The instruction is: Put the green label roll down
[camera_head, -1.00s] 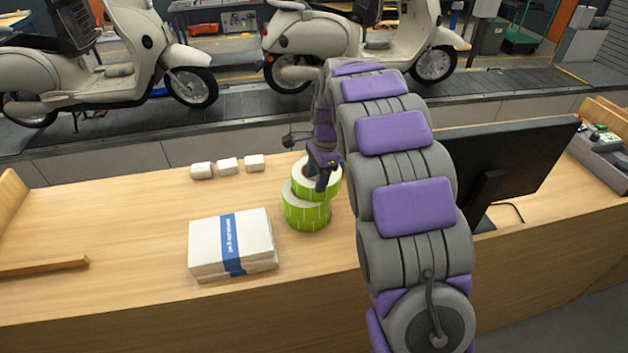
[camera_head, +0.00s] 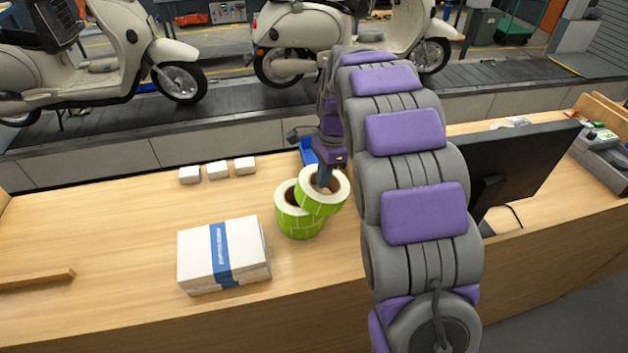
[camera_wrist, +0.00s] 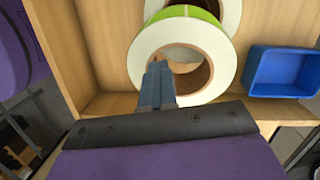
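Two green label rolls with white faces show in the head view. The upper roll (camera_head: 336,199) is tilted and sits off to the right over the lower roll (camera_head: 297,226), which stands on the desk. My gripper (camera_head: 324,180) is at the upper roll's core hole. In the wrist view, the gripper's fingers (camera_wrist: 158,84) are close together across the near wall of the upper roll (camera_wrist: 221,67), pinching it. The lower roll (camera_wrist: 231,12) is partly hidden behind it. Whether the two rolls still touch is hard to tell.
A blue bin (camera_wrist: 286,70) stands beside the rolls. On the wooden desk (camera_head: 110,235) are a white paper stack (camera_head: 196,258) with a blue band and three small white blocks (camera_head: 217,170). A monitor (camera_head: 520,170) stands right of my arm. The desk's left part is mostly clear.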

